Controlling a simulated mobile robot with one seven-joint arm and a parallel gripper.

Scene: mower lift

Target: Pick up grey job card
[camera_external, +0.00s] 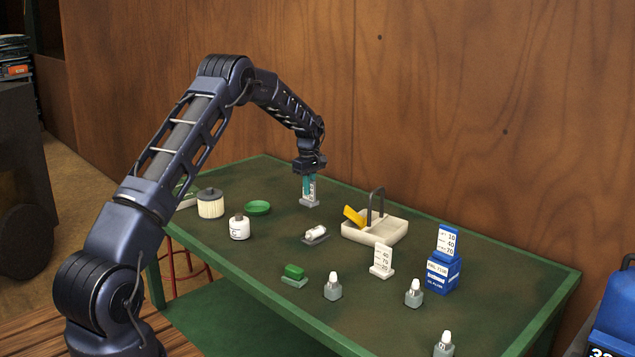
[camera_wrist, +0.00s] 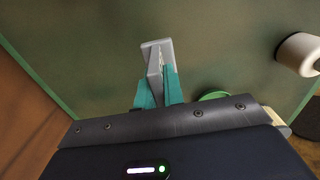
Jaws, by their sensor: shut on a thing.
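The grey job card (camera_wrist: 154,66) stands upright on a grey foot (camera_wrist: 157,46) in the wrist view, between my teal fingers. My gripper (camera_wrist: 159,84) is shut on it, with one finger on each side. In the external view my gripper (camera_external: 309,186) points straight down near the table's back edge. The card's grey foot (camera_external: 309,202) shows just under the fingertips, at or very near the table top; I cannot tell whether it touches. The fingers hide most of the card.
A green dish (camera_external: 257,208), a pleated filter (camera_external: 210,204) and a white bottle (camera_external: 239,228) stand left of my gripper. A white handled tray (camera_external: 390,236) is to the right, a white card (camera_external: 382,261) in front of it. The wooden wall (camera_external: 450,90) is close behind.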

